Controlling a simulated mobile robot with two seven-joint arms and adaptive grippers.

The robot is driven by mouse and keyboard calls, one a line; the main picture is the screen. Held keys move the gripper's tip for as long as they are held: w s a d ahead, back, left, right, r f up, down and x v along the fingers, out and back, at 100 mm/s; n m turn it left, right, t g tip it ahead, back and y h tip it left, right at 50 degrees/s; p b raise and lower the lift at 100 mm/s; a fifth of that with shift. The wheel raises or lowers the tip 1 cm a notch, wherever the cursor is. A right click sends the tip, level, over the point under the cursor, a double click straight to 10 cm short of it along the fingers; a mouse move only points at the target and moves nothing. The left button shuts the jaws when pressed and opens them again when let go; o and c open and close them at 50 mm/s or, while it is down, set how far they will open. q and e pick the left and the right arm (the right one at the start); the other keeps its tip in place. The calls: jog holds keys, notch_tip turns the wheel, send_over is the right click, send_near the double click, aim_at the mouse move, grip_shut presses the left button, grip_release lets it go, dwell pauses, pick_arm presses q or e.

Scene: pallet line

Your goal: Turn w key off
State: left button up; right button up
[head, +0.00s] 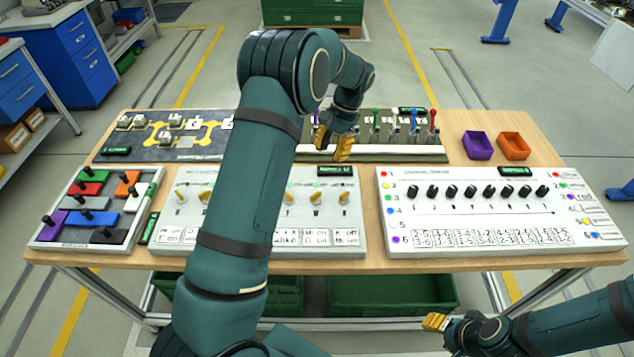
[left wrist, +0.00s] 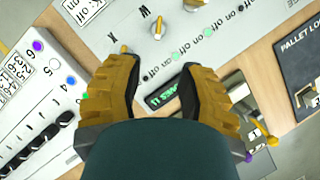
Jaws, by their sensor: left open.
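The grey-white key panel (head: 355,240) lies on the table, with a row of yellow keys. The w key (head: 315,198) is second from the right, above a small letter that seems to be W. In the left wrist view the panel is upside down, and the w key (left wrist: 158,28) stands beyond the fingertips, its letter looking like M. The x key (left wrist: 123,48) is beside the left finger. My left gripper (head: 343,148) is open and empty, above and behind the panel, touching no key. My right gripper (head: 436,322) is low at the front right; its opening is unclear.
A small green display (left wrist: 168,92) shows between my left fingers. A white panel with black knobs (head: 500,240) lies right. A lever board (head: 375,152) stands behind. Purple (head: 478,146) and orange (head: 513,146) bins are back right. My left arm covers the key panel's middle.

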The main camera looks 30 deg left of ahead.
aim_at(316, 192)
pick_arm(q)
jog(key=x, duration=1.3)
jog(key=shift+s+f, duration=0.25)
jog(key=shift+s, duration=0.05)
grip_shut()
